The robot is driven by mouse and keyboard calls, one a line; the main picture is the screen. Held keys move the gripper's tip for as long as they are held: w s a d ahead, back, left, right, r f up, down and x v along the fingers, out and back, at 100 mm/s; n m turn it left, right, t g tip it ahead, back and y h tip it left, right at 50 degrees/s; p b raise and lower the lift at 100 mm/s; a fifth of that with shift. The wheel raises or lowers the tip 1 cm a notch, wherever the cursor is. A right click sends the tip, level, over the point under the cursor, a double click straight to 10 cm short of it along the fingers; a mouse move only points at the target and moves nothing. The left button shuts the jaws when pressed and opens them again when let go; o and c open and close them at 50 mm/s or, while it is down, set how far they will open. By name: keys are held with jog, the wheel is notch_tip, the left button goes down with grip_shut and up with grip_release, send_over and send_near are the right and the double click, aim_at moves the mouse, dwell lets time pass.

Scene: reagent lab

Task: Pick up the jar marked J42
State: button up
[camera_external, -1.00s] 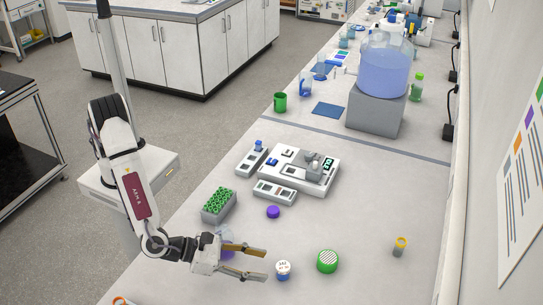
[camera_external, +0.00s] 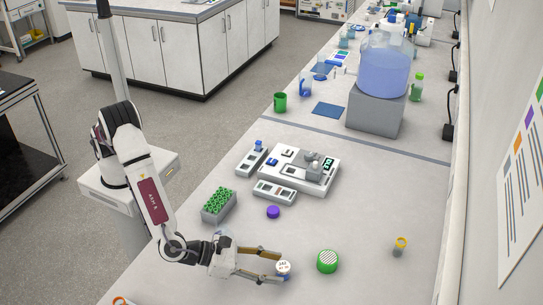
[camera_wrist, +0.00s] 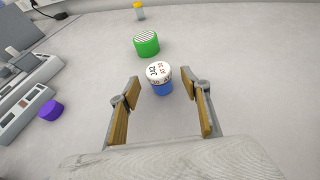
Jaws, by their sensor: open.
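The jar (camera_external: 283,269) has a blue body and a white lid with dark markings. In the wrist view the jar (camera_wrist: 160,80) stands upright just ahead of my fingertips, centred in the gap between them. The lid lettering is sideways there and looks like J42, though small. My gripper (camera_wrist: 166,92) is open, one finger on each side, with nothing held. In the external view my gripper (camera_external: 281,266) reaches the jar, with its two fingers at either side of it. I cannot tell whether either finger touches the jar.
A green jar with a striped lid (camera_external: 327,261) stands just beyond, right of the jar. A purple cap (camera_external: 273,212), a green tube rack (camera_external: 219,205) and a grey-white device (camera_external: 299,173) lie farther back. A yellow-capped vial (camera_external: 400,246) stands at right. The bench between is clear.

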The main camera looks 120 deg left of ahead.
aim_at(283, 269)
jog(key=shift+x, duration=1.65)
jog(key=c, duration=1.2)
